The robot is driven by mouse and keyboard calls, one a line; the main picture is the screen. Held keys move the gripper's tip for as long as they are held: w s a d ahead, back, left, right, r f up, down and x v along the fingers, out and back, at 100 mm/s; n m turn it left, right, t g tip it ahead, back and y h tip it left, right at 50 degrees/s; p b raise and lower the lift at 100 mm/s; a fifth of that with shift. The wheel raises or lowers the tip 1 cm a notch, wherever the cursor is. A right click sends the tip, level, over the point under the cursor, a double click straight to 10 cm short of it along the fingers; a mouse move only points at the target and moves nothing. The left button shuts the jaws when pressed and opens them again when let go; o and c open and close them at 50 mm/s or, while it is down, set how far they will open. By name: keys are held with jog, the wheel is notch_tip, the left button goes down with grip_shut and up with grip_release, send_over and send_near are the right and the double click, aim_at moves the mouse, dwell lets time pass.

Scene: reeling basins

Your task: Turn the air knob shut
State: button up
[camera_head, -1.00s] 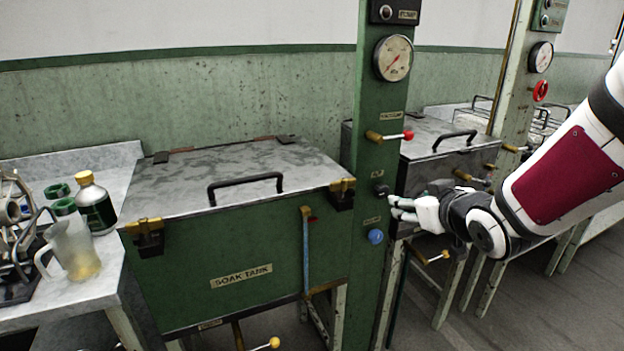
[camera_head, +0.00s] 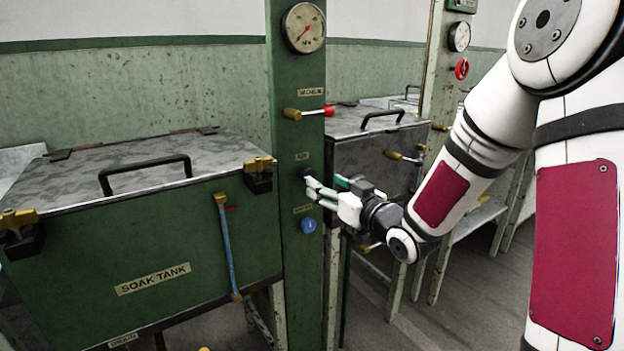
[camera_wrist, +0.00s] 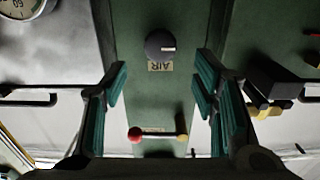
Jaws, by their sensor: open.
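The air knob (camera_wrist: 160,45) is a dark round knob with a pale mark. It sits beside the AIR label (camera_wrist: 160,66) on the green post (camera_head: 284,100). In the wrist view it lies ahead of my fingertips, centred between them and apart from both. In the head view the air knob (camera_head: 306,173) shows only in part, behind my fingertips. My gripper (camera_head: 318,189) is open and empty, close in front of the post at knob height. In the wrist view its two teal-padded fingers (camera_wrist: 160,85) stand wide apart.
A red-tipped lever (camera_head: 308,113) sticks out of the post above the knob. A blue knob (camera_head: 308,225) is just below my gripper. A gauge (camera_head: 304,28) is at the top. The soak tank (camera_head: 150,265) stands left, another tank (camera_head: 375,155) right behind my gripper.

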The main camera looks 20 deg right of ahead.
aim_at(310, 174)
jog(key=b+x, duration=0.1)
jog(key=x, duration=0.6)
jog(key=shift+c, duration=0.6)
jog(key=c, duration=1)
